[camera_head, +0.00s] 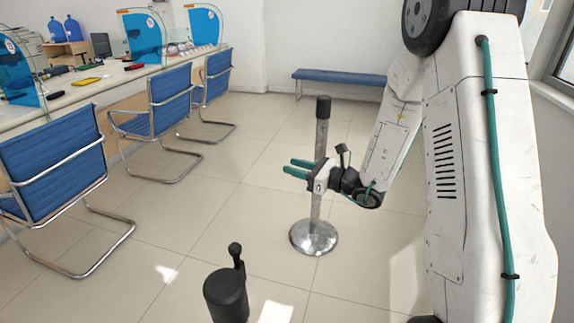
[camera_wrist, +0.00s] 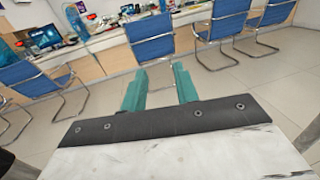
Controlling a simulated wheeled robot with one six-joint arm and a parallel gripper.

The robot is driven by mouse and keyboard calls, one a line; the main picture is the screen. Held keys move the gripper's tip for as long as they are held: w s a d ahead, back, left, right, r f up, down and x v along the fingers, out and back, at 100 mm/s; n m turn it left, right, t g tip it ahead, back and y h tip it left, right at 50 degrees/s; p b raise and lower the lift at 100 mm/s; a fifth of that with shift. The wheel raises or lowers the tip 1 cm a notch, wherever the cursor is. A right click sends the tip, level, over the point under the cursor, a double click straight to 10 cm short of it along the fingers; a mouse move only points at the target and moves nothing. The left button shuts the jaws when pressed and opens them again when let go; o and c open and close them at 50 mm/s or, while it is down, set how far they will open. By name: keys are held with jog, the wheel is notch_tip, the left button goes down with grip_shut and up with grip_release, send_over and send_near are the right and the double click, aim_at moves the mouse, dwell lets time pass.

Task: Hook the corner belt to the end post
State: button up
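A post (camera_head: 322,135) with a black head, a silver pole and a round silver base stands upright on the floor in the head view's middle. My gripper (camera_head: 295,168) has teal fingers pointing left and overlaps the pole in the picture; I cannot tell whether it touches it. In the wrist view the fingers (camera_wrist: 160,75) are apart with nothing between them. A black cylinder (camera_head: 226,295) with a short knobbed stalk is at the head view's bottom; its lower part is cut off, and I cannot tell whether it is a post head. I see no belt strip.
Blue chairs (camera_head: 50,165) with metal frames line the teller counter (camera_head: 75,95) on the left. A blue bench (camera_head: 340,77) stands by the back wall. Tiled floor is clear between the chairs and the post. A window sill (camera_head: 555,105) is at the right.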

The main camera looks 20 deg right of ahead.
jog(key=shift+v, duration=2.35)
